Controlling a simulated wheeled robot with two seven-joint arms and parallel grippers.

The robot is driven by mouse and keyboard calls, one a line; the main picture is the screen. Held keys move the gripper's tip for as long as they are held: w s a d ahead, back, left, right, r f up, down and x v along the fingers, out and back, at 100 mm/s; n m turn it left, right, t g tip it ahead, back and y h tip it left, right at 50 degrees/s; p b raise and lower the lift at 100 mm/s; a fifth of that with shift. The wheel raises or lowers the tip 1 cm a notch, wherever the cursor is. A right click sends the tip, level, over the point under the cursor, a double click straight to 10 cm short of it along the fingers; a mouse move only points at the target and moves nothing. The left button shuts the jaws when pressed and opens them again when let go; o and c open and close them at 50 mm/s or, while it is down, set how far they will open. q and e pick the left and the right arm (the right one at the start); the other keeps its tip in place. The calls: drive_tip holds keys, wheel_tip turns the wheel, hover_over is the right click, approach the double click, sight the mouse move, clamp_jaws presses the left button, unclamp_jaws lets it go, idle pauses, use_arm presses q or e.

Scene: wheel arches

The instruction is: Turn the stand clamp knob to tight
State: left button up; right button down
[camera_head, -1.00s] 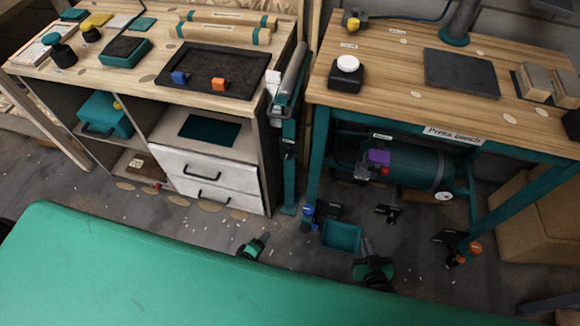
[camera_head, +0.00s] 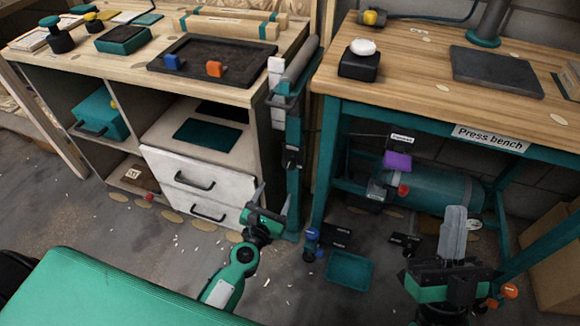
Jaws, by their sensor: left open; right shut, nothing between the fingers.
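A teal roller stand (camera_head: 293,195) stands upright between the two benches, with a grey roller (camera_head: 301,62) on top. A small black knob (camera_head: 291,160) sits partway down its post and looks like the clamp knob; its setting is too small to read. My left gripper (camera_head: 272,200) is open and empty, in front of the white drawers, below and left of the knob in the picture, apart from it. My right gripper (camera_head: 455,212) is shut and empty at the lower right, in front of the press bench.
The press bench (camera_head: 420,50) stands right of the stand, with a teal tank (camera_head: 440,193) beneath. A teal tray (camera_head: 349,271) and small blue and black fittings lie low near its leg. White drawers (camera_head: 197,183) stand left of the stand. A green surface (camera_head: 110,295) fills the lower left.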

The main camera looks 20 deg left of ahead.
sight(288, 166)
use_arm(q)
drive_tip(key=w, duration=1.1)
drive_tip(key=shift+w+d, duration=0.15)
drive_tip(key=shift+d, duration=0.05)
drive_tip(key=shift+w, duration=0.7)
use_arm(e)
drive_tip(key=shift+w+a+f+g, duration=0.15)
drive_tip(key=shift+w+f+g, duration=0.15)
drive_tip(key=shift+f, duration=0.1)
drive_tip(key=shift+w+a+f+g, duration=0.15)
drive_tip(key=shift+f+g, duration=0.15)
drive_tip(key=shift+f, duration=0.1)
use_arm(q)
drive_tip(key=c, duration=0.9)
